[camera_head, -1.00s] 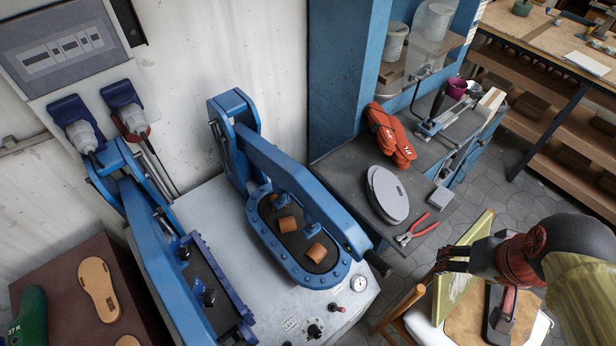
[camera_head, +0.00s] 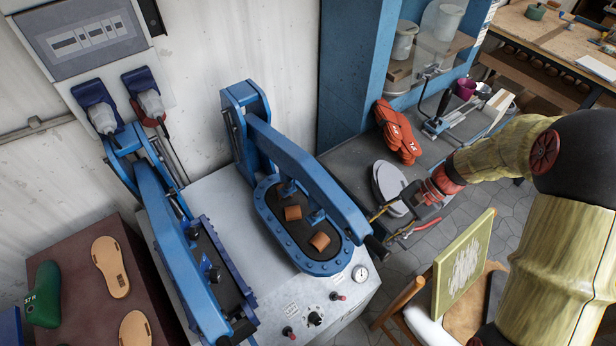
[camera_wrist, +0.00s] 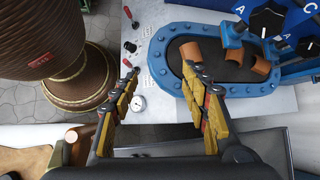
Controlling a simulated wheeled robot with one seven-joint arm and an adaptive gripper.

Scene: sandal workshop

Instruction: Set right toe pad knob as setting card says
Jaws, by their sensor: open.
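In the wrist view, a black pointer knob (camera_wrist: 267,19) sits on a blue dial lettered A and C, at top right; a second dark knob is cut by the right edge. I cannot tell which is the right toe pad knob. My gripper (camera_head: 378,213) is open and empty, right of the oval bed; its fingers also show in the wrist view (camera_wrist: 162,74). No readable setting card shows.
The press front carries a gauge (camera_head: 360,273), a black knob (camera_head: 315,319) and red-topped levers (camera_head: 338,296). The left press arm (camera_head: 175,240) stands beside.

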